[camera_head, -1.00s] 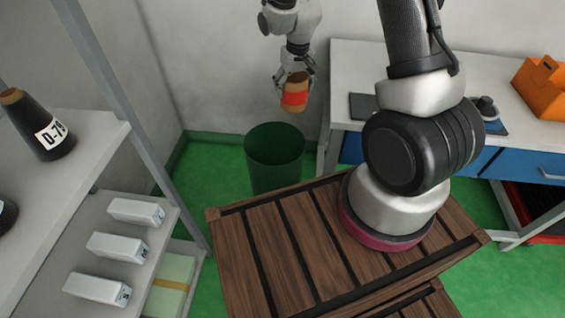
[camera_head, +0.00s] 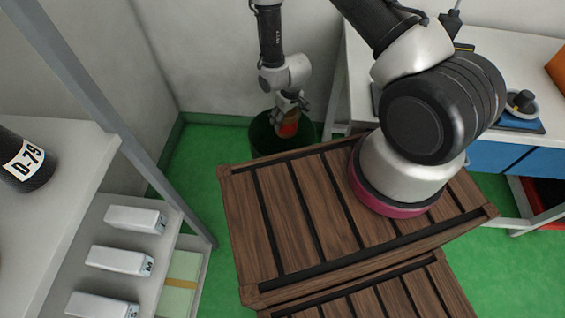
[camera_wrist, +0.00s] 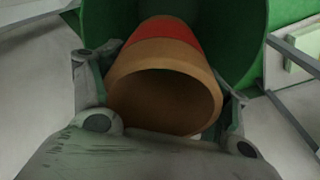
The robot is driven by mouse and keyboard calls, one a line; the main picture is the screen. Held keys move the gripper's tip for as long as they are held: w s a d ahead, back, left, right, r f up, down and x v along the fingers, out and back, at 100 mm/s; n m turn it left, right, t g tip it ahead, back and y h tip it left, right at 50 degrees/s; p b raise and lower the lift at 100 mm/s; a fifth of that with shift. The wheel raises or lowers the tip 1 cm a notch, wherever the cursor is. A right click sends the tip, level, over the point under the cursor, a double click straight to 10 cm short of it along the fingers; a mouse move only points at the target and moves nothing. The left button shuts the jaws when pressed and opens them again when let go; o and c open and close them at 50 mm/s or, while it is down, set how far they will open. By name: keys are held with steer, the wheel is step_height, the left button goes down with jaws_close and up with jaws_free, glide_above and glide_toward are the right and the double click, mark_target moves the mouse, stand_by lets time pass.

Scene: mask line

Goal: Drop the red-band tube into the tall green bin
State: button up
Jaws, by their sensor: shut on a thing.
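The red-band tube (camera_head: 288,128) is brown with a red band. It is held in my gripper (camera_head: 289,107), which is shut on it. In the wrist view the tube (camera_wrist: 165,88) shows its open brown end toward the camera, with the red band farther away, and the fingers of my gripper (camera_wrist: 165,105) lie on both sides. The tall green bin (camera_head: 262,139) is below and around the tube in the head view; the tube's lower part is at the bin's mouth. The bin's inner wall (camera_wrist: 235,40) also fills the far part of the wrist view. The tube's far end is hidden.
A wooden slatted crate top (camera_head: 300,215) stands in front of the bin. A workbench (camera_head: 490,60) is at right. Green floor (camera_head: 195,170) is free left of the bin.

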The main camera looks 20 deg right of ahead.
steer(key=shift+f, duration=2.85)
steer(key=o, duration=1.1)
steer(key=shift+r, duration=0.1)
steer(key=r, duration=0.4)
steer(key=s+r, duration=0.1)
steer(key=r, duration=0.6)
steer(key=shift+s+d+r, duration=0.3)
steer(key=shift+s, duration=0.05)
